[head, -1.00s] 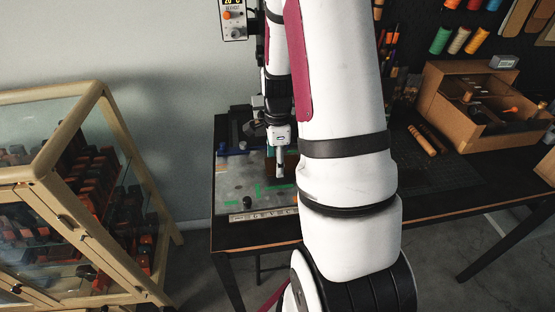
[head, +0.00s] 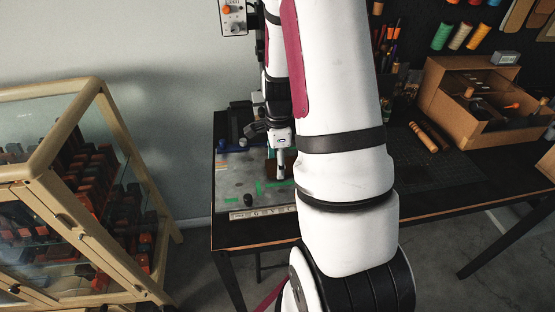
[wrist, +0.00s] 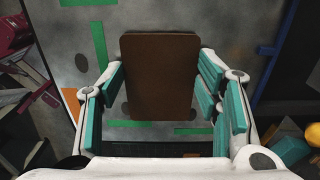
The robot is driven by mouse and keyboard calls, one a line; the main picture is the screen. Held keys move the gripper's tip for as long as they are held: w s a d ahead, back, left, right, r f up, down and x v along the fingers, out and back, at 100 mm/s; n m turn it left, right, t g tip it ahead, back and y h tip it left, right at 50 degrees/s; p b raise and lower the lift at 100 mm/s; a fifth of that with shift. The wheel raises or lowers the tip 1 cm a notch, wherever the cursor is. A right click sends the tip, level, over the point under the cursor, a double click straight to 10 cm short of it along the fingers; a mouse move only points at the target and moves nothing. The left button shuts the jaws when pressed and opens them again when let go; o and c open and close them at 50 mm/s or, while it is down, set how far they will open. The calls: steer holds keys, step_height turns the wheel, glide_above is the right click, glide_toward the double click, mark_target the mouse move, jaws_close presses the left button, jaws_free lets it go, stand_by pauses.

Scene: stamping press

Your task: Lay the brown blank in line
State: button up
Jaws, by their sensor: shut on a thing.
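The brown blank (wrist: 160,78) is a flat, dark brown rectangle with rounded corners. In the wrist view it lies between the teal-padded fingers of my gripper (wrist: 163,78), which is shut on its two long sides. The grey plate (wrist: 230,30) is below it, with green marks (wrist: 99,45) to its left and more near its lower edge. I cannot tell whether the blank touches the plate. In the head view my gripper (head: 282,163) points down over the plate (head: 235,180), and my arm hides most of the blank.
A wooden organizer (head: 455,100) and wooden rolls (head: 432,137) are on the bench at right. A glass-sided cabinet (head: 85,200) stands at left.

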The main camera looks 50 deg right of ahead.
steer(key=shift+f, duration=0.3)
steer(key=o, duration=1.1)
steer(key=shift+c, duration=0.9)
steer(key=shift+r, duration=0.1)
steer(key=shift+r+p, duration=1.1)
steer(key=shift+r, duration=2.35)
